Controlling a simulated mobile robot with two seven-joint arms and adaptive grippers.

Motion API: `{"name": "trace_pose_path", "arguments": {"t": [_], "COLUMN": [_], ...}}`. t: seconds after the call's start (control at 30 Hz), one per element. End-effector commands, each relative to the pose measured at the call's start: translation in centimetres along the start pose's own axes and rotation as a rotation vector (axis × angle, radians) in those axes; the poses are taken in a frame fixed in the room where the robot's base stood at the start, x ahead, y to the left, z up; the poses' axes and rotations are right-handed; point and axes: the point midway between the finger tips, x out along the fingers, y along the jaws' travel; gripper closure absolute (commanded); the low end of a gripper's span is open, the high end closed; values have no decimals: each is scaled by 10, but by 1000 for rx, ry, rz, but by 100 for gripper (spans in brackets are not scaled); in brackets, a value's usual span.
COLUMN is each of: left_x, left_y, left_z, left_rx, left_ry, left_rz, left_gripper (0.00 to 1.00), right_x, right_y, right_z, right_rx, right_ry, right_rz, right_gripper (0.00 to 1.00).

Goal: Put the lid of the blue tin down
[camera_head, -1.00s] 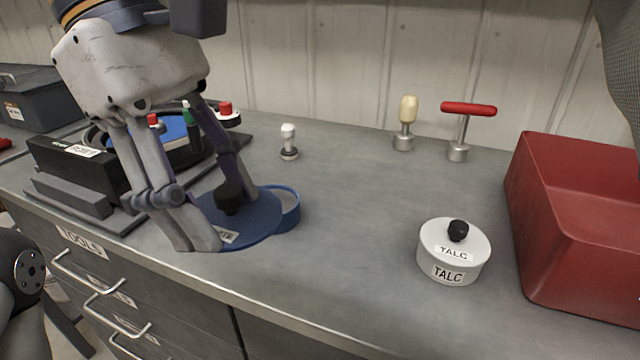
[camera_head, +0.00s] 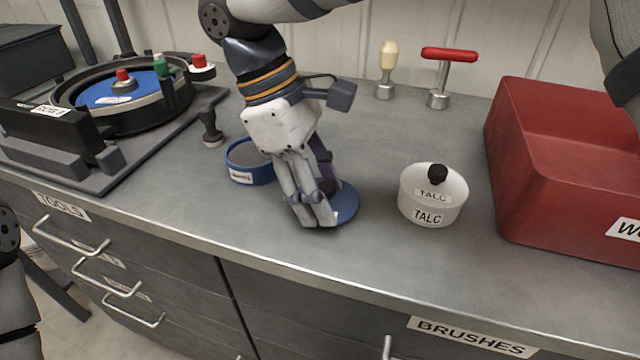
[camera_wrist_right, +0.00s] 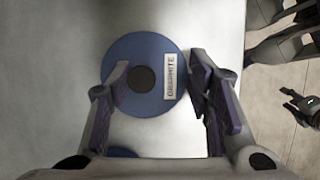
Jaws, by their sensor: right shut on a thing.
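The blue lid (camera_head: 346,207) has a black knob and a label, read as GRAPHITE in the wrist view (camera_wrist_right: 125,50). My right gripper (camera_head: 325,205) is shut on the knob (camera_wrist_right: 142,78) from above. The lid is flat and low over the counter, right of its tin; I cannot tell whether it touches. The blue tin (camera_head: 240,176) stands open on the counter, and a bit of blue shows at the wrist view's bottom. A small dark shape (camera_wrist_right: 303,104) at the wrist view's right looks like my left gripper, too small to read.
A white TALC tin (camera_head: 432,208) stands right of the lid, with a red bin (camera_head: 520,180) beyond. Behind are a red T-handled tool (camera_head: 448,55) and a pale-handled tool (camera_head: 388,55). A dark-handled tool (camera_head: 211,128) stands behind the tin. Counter is bare before the TALC tin.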

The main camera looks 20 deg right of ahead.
Motion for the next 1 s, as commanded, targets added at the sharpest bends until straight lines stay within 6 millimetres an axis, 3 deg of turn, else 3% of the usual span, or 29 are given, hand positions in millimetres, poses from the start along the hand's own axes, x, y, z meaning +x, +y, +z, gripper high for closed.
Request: {"name": "trace_pose_path", "arguments": {"t": [0.23,0.27,0.33,0.73,1.0], "left_x": [-2,-1,-1,1,11], "left_y": [0,0,0,0,0], "left_z": [-1,-1,-1,0,7], "left_rx": [0,0,0,0,0], "left_ry": [5,4,4,-2,-34], "left_rz": [0,0,0,0,-1], "left_gripper": [60,60,60,60,60], "right_x": [0,0,0,-8,-72], "right_y": [0,0,0,0,1], "right_z": [0,0,0,0,-2], "right_rx": [1,1,1,2,2], "right_ry": [1,1,1,1,2], "right_rz": [3,3,3,3,1], "right_gripper": [83,47,34,34,34]}}
